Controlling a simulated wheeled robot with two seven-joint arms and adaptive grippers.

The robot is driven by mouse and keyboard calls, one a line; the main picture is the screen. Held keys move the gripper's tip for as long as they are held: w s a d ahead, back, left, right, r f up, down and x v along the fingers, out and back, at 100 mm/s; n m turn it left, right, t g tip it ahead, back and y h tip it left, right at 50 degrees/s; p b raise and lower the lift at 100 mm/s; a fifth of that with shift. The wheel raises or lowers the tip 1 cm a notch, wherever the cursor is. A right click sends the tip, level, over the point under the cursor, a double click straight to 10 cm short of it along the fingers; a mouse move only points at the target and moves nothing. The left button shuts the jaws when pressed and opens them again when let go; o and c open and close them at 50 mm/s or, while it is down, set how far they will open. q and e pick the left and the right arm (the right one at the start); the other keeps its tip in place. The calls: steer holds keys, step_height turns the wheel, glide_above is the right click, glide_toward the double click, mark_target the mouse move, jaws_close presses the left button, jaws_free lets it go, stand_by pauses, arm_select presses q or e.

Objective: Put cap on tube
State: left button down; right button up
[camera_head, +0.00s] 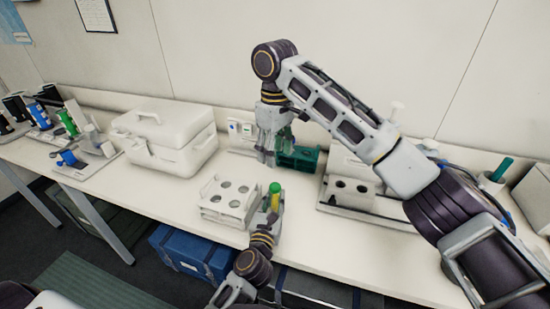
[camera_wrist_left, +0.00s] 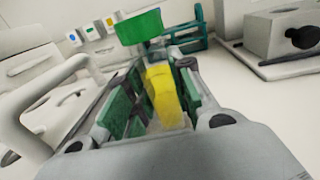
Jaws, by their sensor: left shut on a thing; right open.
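My left gripper (camera_head: 268,218) is shut on an upright tube with yellow contents (camera_head: 275,203), just right of the white rack (camera_head: 226,203). A green cap (camera_head: 274,188) sits at the top of this tube; whether it is fully seated I cannot tell. In the left wrist view the yellow tube (camera_wrist_left: 163,92) stands between the green-padded fingers (camera_wrist_left: 150,105), with the green cap (camera_wrist_left: 139,27) above it. My right gripper (camera_head: 267,150) is open, pointing down behind the tube, apart from the cap, beside the green rack (camera_head: 302,158).
A white case (camera_head: 165,140) stands left of the white rack. At right is a grey block with holes (camera_head: 350,188) on a tray, and a holder with a green-topped item (camera_head: 497,175). Bench is clear between the tube and the tray.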

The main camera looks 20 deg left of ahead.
stand_by(0.3)
arm_select(q)
steer(key=c, duration=1.2)
jaws_free()
steer(key=shift+o, duration=0.2)
steer(key=shift+s, duration=0.2)
steer(key=shift+s+d, duration=0.2)
steer(key=shift+s, duration=2.7)
steer(key=shift+s+d, duration=0.15)
steer(key=shift+s, duration=2.75)
